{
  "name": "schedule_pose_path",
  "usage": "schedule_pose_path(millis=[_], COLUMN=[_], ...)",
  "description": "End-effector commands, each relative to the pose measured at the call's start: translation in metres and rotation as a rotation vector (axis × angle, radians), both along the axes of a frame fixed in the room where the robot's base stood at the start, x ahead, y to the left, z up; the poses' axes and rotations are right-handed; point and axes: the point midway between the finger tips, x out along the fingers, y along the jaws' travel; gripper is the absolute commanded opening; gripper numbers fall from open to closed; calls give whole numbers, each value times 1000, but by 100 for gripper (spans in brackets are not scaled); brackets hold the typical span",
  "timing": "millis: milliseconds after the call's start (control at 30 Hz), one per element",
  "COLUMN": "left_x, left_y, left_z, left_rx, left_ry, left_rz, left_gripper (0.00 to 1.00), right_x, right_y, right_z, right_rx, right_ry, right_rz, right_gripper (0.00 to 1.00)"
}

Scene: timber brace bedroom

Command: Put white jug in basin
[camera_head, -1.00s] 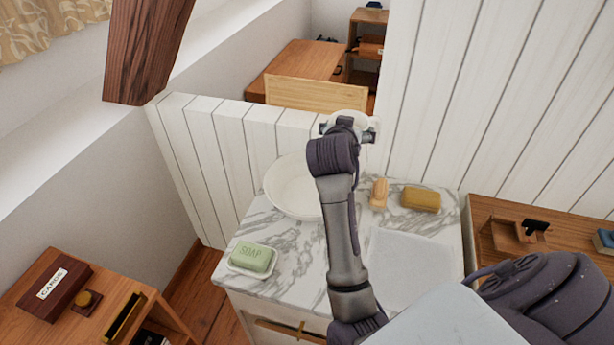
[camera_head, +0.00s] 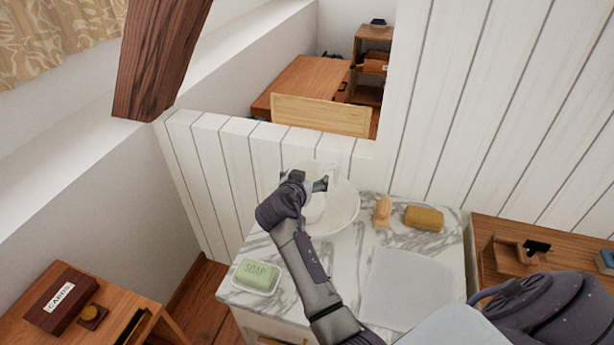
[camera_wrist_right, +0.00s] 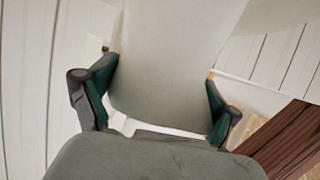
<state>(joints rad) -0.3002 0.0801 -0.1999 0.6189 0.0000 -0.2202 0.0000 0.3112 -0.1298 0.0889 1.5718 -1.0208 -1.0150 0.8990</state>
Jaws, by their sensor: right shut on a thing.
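My right gripper (camera_head: 309,185) is shut on the white jug (camera_head: 314,207), which shows mostly behind and below the fingers. In the right wrist view the jug's pale wall (camera_wrist_right: 175,60) fills the space between the two green-padded fingertips (camera_wrist_right: 160,100). The white basin (camera_head: 345,212) stands on the marble top near the back left. In the head view the jug overlaps the basin's left part; whether it touches the basin I cannot tell. My left gripper is not in view.
A white plank partition (camera_head: 238,150) stands close behind. A timber brace (camera_head: 160,55) hangs at upper left.

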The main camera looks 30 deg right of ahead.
Motion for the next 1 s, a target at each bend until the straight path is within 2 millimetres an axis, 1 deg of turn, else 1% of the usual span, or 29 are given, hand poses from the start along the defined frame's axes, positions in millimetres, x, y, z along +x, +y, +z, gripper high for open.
schedule_pose_path(millis=[267, 433, 467, 500, 533, 833, 1000], left_x=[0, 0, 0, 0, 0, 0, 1], left_y=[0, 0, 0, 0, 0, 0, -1], left_z=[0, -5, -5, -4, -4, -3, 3], left_rx=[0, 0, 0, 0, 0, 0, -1], left_ry=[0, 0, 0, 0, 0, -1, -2], left_rz=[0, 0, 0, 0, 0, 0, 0], left_gripper=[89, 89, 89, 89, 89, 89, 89], right_x=[1, 1, 0, 0, 0, 0, 0], right_y=[0, 0, 0, 0, 0, 0, 0], right_z=[0, -5, -7, -6, -6, -6, 0], right_rx=[-3, -3, 0, -1, -1, -1, 0], right_ry=[-6, -6, -1, -1, -1, -1, 0], right_rz=[1, 1, 0, 0, 0, 0, 1], right_gripper=[19, 19, 90, 97, 100, 100, 100])
